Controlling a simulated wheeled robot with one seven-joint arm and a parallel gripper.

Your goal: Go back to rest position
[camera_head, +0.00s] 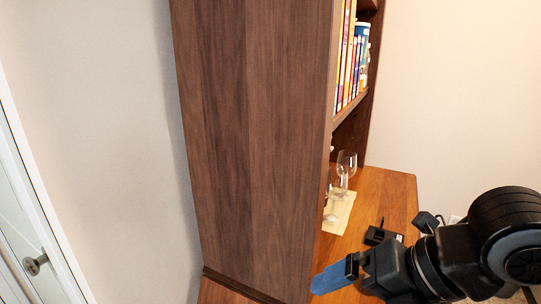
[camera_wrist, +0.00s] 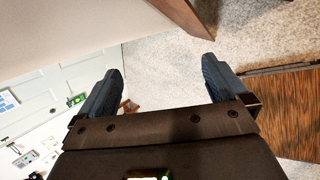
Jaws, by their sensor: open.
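My gripper (camera_head: 336,276) is at the lower right of the head view, in front of the right part of the wooden hutch (camera_head: 252,140). In the wrist view my gripper (camera_wrist: 158,84) shows two blue fingers spread wide apart, with nothing between them but carpet and wall behind. It is open and empty. In the head view only one blue finger shows clearly beside the hutch's side panel. I cannot tell from this view whether it touches the panel.
The hutch holds several boxes (camera_head: 348,55) on an upper shelf. A wine glass (camera_head: 346,163) and a pale mat (camera_head: 338,212) are on its wooden counter (camera_head: 390,190). A door with a handle (camera_head: 35,264) is at the left. Carpet (camera_wrist: 165,60) is clear beyond my fingers.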

